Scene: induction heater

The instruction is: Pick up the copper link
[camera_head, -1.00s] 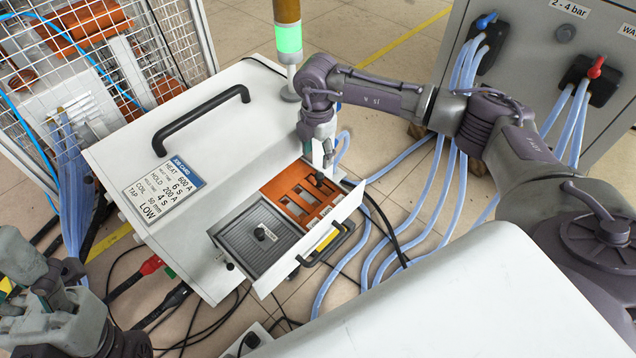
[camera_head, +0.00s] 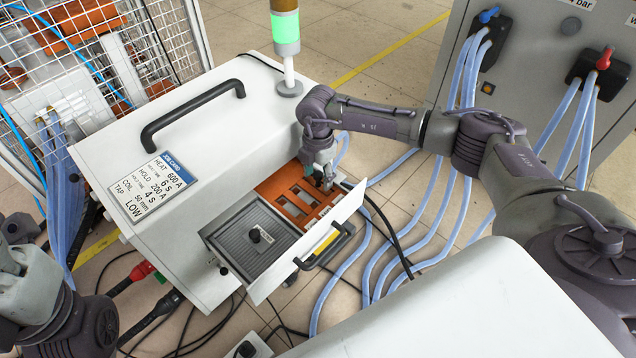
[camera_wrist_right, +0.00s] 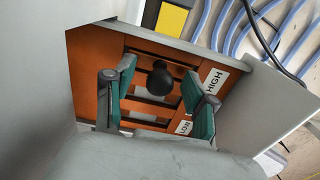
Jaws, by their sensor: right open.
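The copper link shows in the right wrist view as a black round knob (camera_wrist_right: 160,78) over the slotted copper plate. The metal of the link is hard to tell from the plate below it. My right gripper (camera_wrist_right: 158,105) is open, with its green-padded fingers on either side of the knob and apart from it. In the head view the right gripper (camera_head: 324,180) points down into the right part of the open drawer, over the copper plate (camera_head: 284,196), and largely hides the knob. Part of my left arm shows at the lower left; its jaws cannot be made out.
The drawer front (camera_head: 330,232) with its black handle stands close to my right gripper. LOW and HIGH labels (camera_wrist_right: 214,81) lie beside the slots. Blue hoses (camera_head: 400,225) run over the floor at right.

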